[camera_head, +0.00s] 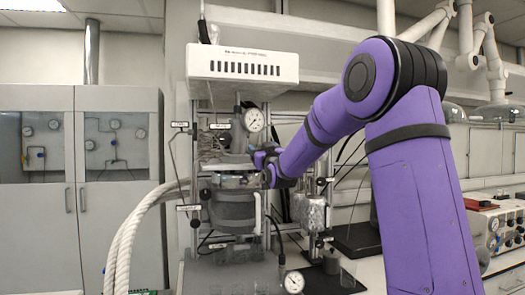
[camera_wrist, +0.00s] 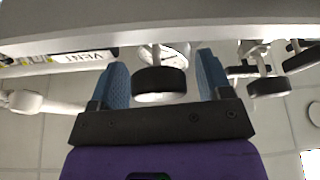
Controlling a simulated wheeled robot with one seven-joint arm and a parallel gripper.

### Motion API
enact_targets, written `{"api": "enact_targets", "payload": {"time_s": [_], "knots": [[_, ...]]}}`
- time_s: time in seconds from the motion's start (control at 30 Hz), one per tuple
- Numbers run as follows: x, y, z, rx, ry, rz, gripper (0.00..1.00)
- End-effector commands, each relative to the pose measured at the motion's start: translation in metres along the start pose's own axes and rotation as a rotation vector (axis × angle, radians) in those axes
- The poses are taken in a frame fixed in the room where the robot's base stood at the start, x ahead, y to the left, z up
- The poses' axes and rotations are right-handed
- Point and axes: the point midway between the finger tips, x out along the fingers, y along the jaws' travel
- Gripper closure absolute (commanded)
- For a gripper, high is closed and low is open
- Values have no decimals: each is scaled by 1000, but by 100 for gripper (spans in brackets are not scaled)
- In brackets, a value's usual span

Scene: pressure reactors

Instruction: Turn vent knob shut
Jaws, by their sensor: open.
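The vent knob (camera_wrist: 160,82) is a dark round knob on a thin stem in the wrist view, near a tag reading VENT (camera_wrist: 85,58). My gripper (camera_wrist: 161,64) is open, with one blue finger on each side of the knob. A gap shows between the knob and each finger, wider on the right. In the head view my gripper (camera_head: 262,158) is at the upper part of the reactor (camera_head: 234,211), just below a round pressure gauge (camera_head: 254,120). The knob cannot be made out there, and my arm hides part of that area.
In the wrist view another dark knob (camera_wrist: 270,86) stands to the right of my fingers. In the head view a white control box (camera_head: 243,68) hangs above the reactor. Thick white hoses (camera_head: 127,235) run at left, and a smaller metal vessel (camera_head: 313,213) stands at right.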

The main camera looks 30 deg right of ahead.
Motion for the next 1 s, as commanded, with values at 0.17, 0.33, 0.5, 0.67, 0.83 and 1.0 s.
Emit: {"api": "enact_targets", "payload": {"time_s": [0.17, 0.33, 0.5, 0.67, 0.83, 1.0], "knots": [[1, 0, 0, 0, 0, 0, 28], [0, 0, 0, 0, 0, 0, 51], [0, 0, 0, 0, 0, 0, 78], [0, 0, 0, 8, 0, 3, 78], [0, 0, 0, 51, -1, 20, 77], [0, 0, 0, 142, -1, 57, 77]]}}
